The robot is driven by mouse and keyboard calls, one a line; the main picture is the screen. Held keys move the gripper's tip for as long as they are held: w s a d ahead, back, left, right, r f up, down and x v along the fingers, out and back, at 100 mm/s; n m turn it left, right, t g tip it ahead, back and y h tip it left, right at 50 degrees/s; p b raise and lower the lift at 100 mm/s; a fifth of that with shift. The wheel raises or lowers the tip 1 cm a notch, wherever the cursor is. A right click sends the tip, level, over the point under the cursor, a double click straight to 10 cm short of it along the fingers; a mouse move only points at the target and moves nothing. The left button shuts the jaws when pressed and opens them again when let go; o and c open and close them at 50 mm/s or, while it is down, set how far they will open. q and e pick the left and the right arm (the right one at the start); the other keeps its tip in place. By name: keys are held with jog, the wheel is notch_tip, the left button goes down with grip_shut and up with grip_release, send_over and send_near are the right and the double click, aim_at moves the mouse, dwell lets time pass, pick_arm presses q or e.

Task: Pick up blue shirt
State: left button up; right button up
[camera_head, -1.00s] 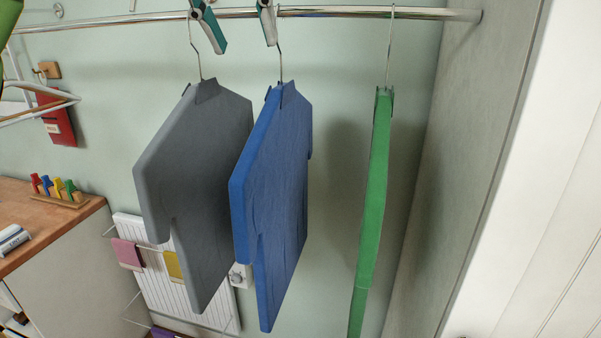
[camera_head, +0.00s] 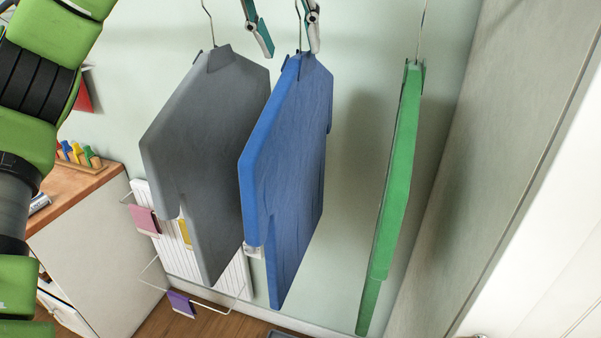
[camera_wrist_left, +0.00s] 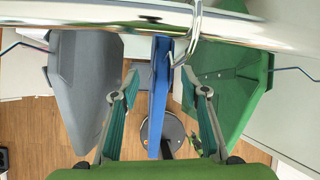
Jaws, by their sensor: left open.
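The blue shirt (camera_head: 285,180) hangs between the grey shirt (camera_head: 205,150) and the green shirt (camera_head: 397,180) in the head view. My left gripper (camera_head: 286,30) is open at the top of the blue shirt, one finger to each side of its hanger. In the left wrist view the blue shirt (camera_wrist_left: 160,95) shows as a narrow strip between the spread fingers of my left gripper (camera_wrist_left: 158,85). I see no finger touching the shirt. The grey shirt (camera_wrist_left: 85,85) is on the left there and the green shirt (camera_wrist_left: 228,85) on the right. My right gripper is not in view.
The metal rail (camera_wrist_left: 100,14) crosses the top of the left wrist view, close to the gripper, with a hanger hook over it. A grey side panel (camera_head: 480,150) stands right of the green shirt. A wooden-topped cabinet (camera_head: 90,250) is at the left.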

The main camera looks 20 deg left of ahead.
aim_at(297, 53)
pick_arm(q)
jog(key=p+x, duration=0.2)
jog(key=x, duration=0.2)
jog(key=shift+w+d, duration=0.15)
jog(key=shift+w, duration=0.15)
jog(key=shift+w+f, duration=0.15)
jog(key=shift+f, duration=0.05)
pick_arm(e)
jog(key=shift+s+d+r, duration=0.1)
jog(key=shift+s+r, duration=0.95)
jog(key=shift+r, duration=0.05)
